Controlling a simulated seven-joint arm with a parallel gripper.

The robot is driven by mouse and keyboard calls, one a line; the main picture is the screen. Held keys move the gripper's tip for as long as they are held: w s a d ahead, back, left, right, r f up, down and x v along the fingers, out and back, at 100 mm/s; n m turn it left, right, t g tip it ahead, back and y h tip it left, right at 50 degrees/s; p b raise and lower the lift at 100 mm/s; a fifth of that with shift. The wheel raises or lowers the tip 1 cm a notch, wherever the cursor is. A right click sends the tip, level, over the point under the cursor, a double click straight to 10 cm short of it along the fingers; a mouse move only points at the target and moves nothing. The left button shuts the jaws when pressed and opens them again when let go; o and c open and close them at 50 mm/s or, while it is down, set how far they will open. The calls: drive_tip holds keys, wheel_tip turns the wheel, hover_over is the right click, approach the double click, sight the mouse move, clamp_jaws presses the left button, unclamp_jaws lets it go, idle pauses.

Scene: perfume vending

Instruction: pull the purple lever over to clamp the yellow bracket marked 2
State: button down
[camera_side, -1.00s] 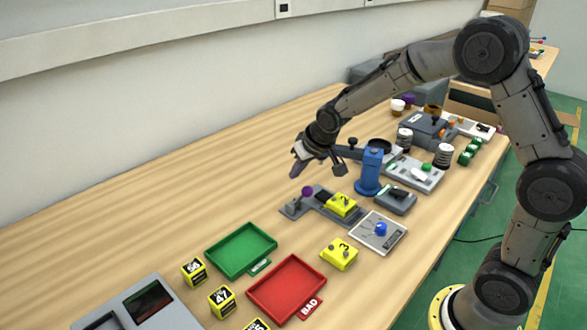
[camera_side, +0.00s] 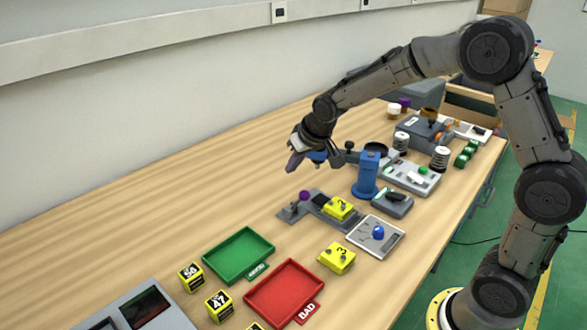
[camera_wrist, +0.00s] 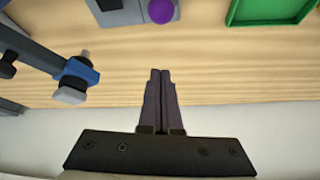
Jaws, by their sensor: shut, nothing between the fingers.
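The yellow bracket marked 2 (camera_side: 339,208) sits on a grey clamp fixture (camera_side: 322,207) in the middle of the bench. The lever's purple knob (camera_side: 305,196) is at the left end of that fixture, on the side away from the bracket. In the wrist view the purple knob (camera_wrist: 161,10) shows at the top edge, and the bracket is out of frame. My gripper (camera_side: 293,166) is above the bench, behind and higher than the knob, apart from it. Its fingers (camera_wrist: 159,72) are together with nothing between them.
A blue post (camera_side: 367,175) with an arm stands right of the fixture; its blue end piece (camera_wrist: 78,75) is close beside my fingers. A yellow bracket marked 3 (camera_side: 337,258), a green tray (camera_side: 208,262) and a red tray (camera_side: 250,296) lie nearer.

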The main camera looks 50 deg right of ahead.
drive_tip(key=s+r, duration=0.2)
drive_tip(key=s, duration=0.7)
drive_tip(key=shift+s, duration=0.15)
drive_tip(key=s+a+r+t, duration=0.2)
drive_tip(key=s+r, duration=0.6)
drive_tip(key=r, duration=0.3)
drive_tip(key=s+f+n+g, duration=0.1)
drive_tip(key=s+f, duration=0.1)
drive_tip(key=s, duration=0.5)
drive_tip(key=s+a+f+n+g, duration=0.1)
drive_tip(key=s+f, duration=0.1)
drive_tip(key=s, duration=0.6)
drive_tip(key=shift+s+f+y, duration=0.15)
drive_tip(key=shift+f+y, duration=0.1)
drive_tip(key=shift+y, duration=0.15)
